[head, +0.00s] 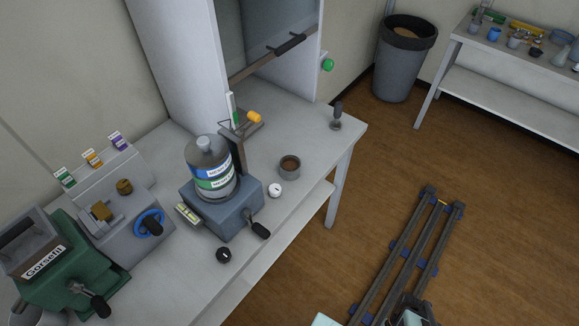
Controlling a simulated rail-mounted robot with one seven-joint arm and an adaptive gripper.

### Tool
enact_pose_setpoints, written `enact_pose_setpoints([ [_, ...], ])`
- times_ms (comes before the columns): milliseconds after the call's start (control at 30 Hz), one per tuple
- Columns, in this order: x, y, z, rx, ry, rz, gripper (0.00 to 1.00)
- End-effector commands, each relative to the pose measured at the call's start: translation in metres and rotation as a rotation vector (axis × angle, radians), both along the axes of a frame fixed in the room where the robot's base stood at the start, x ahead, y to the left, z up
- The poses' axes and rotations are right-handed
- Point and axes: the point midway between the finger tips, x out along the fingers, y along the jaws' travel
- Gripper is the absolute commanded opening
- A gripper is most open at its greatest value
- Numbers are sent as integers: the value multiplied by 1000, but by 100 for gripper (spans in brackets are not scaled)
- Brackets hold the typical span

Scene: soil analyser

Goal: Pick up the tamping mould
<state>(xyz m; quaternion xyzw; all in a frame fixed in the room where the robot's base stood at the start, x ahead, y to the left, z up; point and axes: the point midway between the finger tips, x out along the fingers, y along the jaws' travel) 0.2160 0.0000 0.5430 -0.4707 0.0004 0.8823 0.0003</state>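The thing that best fits the tamping mould is a short, round grey cup (290,168) with brown material inside. It stands upright on the white bench, right of the blue-grey device with the bottle. A small tamper-like tool (337,117) with a dark handle and a wider metal foot stands near the bench's far right corner; I cannot tell whether it belongs to the mould. My gripper is not in view, so its opening and distance from the cup are not shown.
A bottle (211,170) stands on the blue-grey device (228,213), close left of the cup. A white round knob (275,190) and a black one (223,255) are nearby. A green machine (65,265) stands at left. The bench (312,135) is clear between cup and tamper.

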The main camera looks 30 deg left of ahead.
Motion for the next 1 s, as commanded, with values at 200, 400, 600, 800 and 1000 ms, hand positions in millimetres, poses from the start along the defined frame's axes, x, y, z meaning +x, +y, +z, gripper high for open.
enact_pose_setpoints([
  [200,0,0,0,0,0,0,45],
  [400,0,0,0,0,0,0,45],
  [600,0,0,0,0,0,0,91],
  [800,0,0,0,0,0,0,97],
  [1000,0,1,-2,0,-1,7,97],
])
